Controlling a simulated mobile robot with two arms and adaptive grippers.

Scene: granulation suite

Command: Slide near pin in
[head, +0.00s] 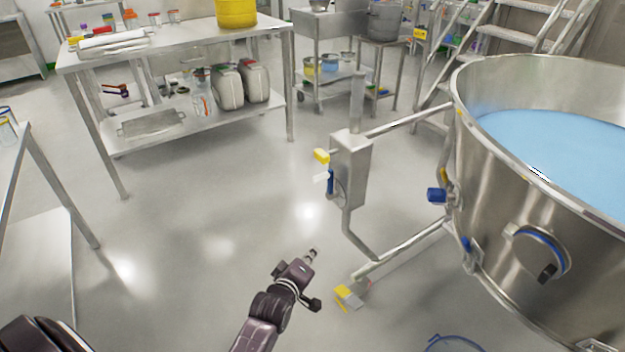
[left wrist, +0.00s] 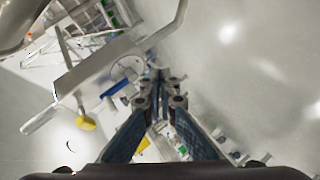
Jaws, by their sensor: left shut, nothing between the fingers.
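A large steel vessel (head: 500,225) filled with blue material stands at the right on a tubular frame. A steel post box (head: 351,170) on that frame carries a yellow knob (head: 321,156) and a blue lever (head: 331,181). Blue fittings (head: 437,195) sit on the vessel's side. I cannot tell which part is the near pin. My left gripper (head: 312,252) is shut and empty, low in front of the post box and apart from it. In the left wrist view its fingers (left wrist: 160,92) point toward a blue handle (left wrist: 115,87) and a yellow knob (left wrist: 84,123). My right gripper is out of view.
A yellow-ended foot (head: 348,298) of the frame rests on the floor right of my left gripper. A steel table (head: 165,45) with jugs on its shelf stands at the back left. Steps (head: 520,30) rise behind the vessel. The central floor is clear.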

